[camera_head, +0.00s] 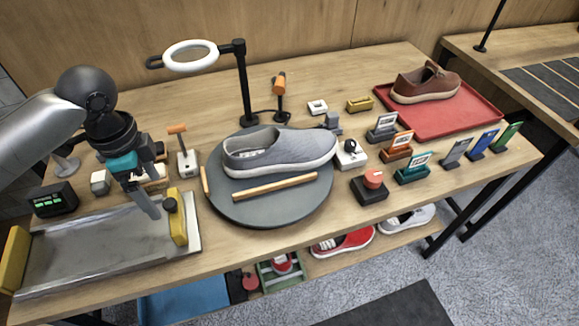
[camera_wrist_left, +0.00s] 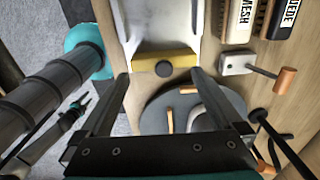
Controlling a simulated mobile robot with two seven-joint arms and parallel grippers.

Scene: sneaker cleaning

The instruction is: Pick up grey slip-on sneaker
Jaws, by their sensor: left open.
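The grey slip-on sneaker (camera_head: 290,150) lies on its sole on a round dark grey turntable (camera_head: 270,213), toe to the right in the head view. My left gripper (camera_head: 152,207) is open and empty, pointing down near the right end of the metal tray, left of the turntable and apart from the sneaker. In the left wrist view its two fingers (camera_wrist_left: 160,75) are spread wide. The turntable (camera_wrist_left: 150,118) shows below them, with part of the sneaker (camera_wrist_left: 204,123) partly hidden by a finger.
A wooden stick (camera_head: 262,188) lies in front of the sneaker on the turntable. A ring lamp (camera_head: 243,80) stands behind it. A metal tray (camera_head: 90,255) with yellow ends is at left. A red button (camera_head: 373,179), small card stands and a red mat (camera_head: 440,122) with a brown shoe (camera_head: 425,84) are at right.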

